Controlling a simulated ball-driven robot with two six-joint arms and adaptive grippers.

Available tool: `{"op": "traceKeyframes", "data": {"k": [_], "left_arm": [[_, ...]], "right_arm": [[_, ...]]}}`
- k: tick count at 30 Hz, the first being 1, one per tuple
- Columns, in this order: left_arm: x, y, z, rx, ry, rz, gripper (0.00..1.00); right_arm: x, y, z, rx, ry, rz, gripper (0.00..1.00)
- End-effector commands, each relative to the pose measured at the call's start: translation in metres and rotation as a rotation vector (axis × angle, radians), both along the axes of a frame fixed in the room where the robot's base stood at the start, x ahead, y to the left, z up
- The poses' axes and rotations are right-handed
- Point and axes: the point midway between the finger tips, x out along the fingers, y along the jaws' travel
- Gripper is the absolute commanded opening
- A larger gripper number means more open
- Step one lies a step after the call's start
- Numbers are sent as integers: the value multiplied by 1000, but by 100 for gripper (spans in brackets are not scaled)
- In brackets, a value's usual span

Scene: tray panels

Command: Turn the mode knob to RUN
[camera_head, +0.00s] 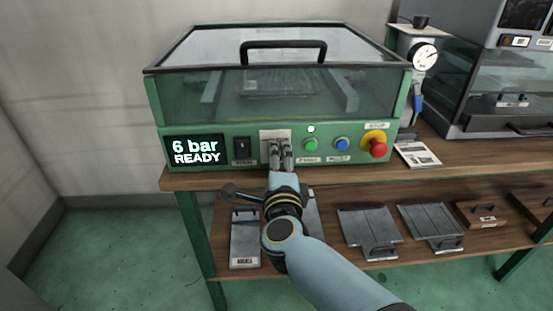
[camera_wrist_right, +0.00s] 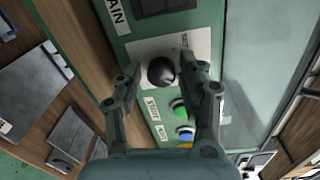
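The mode knob (camera_wrist_right: 161,70) is a round black knob on a white plate (camera_wrist_right: 146,48), seen in the right wrist view. Its pointer direction and most of the plate's lettering cannot be read. My right gripper (camera_wrist_right: 158,68) is open, with one finger on either side of the knob. A gap shows on the left side; the right finger looks close, and I cannot tell whether it touches. My left gripper is not in view.
A wooden bench edge (camera_head: 430,163) runs below. Metal trays (camera_head: 367,226) lie on the lower shelf.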

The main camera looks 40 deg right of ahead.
Motion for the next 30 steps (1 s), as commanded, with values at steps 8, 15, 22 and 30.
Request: {"op": "traceKeyframes", "data": {"k": [8,15,22,30], "left_arm": [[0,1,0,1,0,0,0],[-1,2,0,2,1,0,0],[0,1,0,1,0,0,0],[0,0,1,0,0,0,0]], "right_arm": [[1,0,1,-1,-2,0,51],[1,0,23,0,-6,-1,51],[2,0,73,-1,-12,-2,75],[2,-1,104,-9,-10,0,51]]}}
